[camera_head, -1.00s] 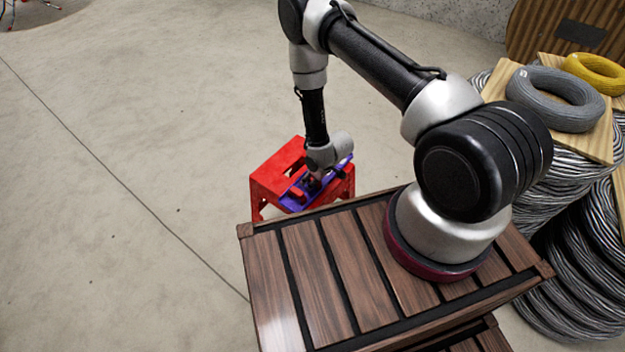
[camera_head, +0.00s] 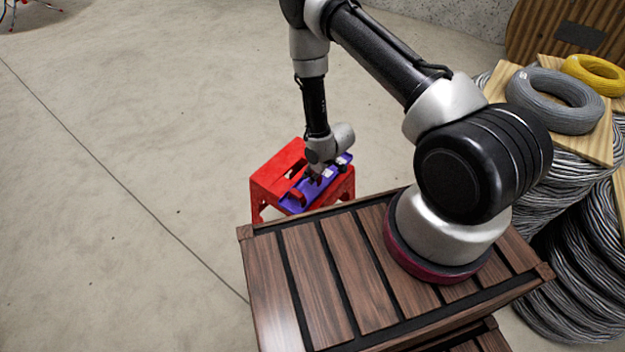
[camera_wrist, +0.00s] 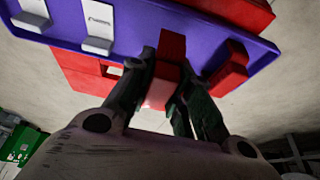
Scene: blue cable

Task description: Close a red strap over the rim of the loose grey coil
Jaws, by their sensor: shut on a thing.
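The loose grey coil (camera_head: 556,99) lies flat on a wooden board at the right in the head view, far from my gripper. My gripper (camera_head: 316,178) is over the purple tray (camera_head: 297,201). The wrist view shows my gripper (camera_wrist: 168,74) shut on a red strap (camera_wrist: 172,47), a block-like piece between the fingers. A second red strap (camera_wrist: 232,66) sits on the tray to the right of it. The tray also shows in the wrist view (camera_wrist: 212,32). No strap is on the coil.
The tray rests on a red stool (camera_head: 268,181). Two white pieces (camera_wrist: 97,30) are on the tray. A yellow coil (camera_head: 597,73) lies behind the grey one, and stacked cable coils (camera_head: 575,285) stand at the right. A slatted wooden surface (camera_head: 310,270) is below my arm. The floor at the left is clear.

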